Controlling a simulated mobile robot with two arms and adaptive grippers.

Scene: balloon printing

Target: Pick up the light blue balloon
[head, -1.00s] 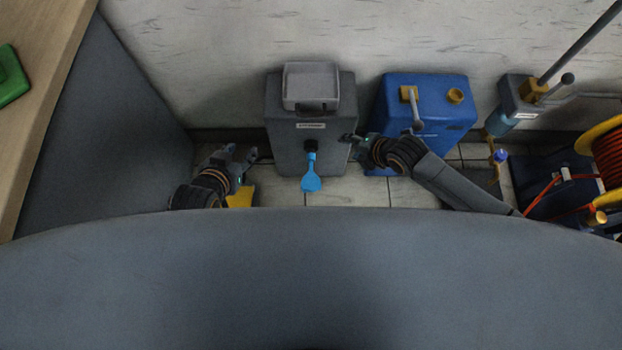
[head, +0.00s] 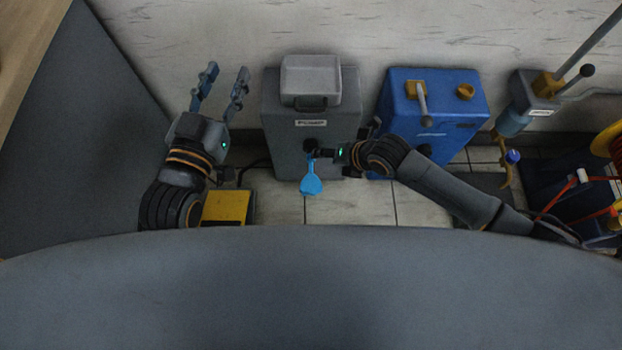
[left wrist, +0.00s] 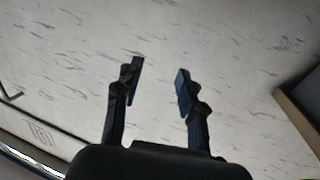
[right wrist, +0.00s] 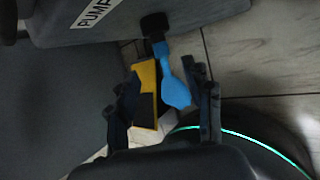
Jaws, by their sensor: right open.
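The light blue balloon (head: 311,182) hangs limp from the dark nozzle on the front of the grey pump (head: 283,165). It also shows in the right wrist view (right wrist: 175,88), with its neck at the nozzle and its body near the right finger. My right gripper (head: 322,153) is at the balloon's neck from the right in the head view. In the right wrist view its fingers (right wrist: 163,98) are apart, with the balloon appearing between them. My left gripper (head: 220,86) is open and empty, raised left of the pump; the left wrist view shows only wall between its fingers.
A blue machine (head: 435,110) with a yellow-based lever stands right of the pump. A yellow pedal (head: 228,206) lies on the floor to the left. A stand with a long rod (head: 588,48) and a cable reel (head: 606,150) are at the far right.

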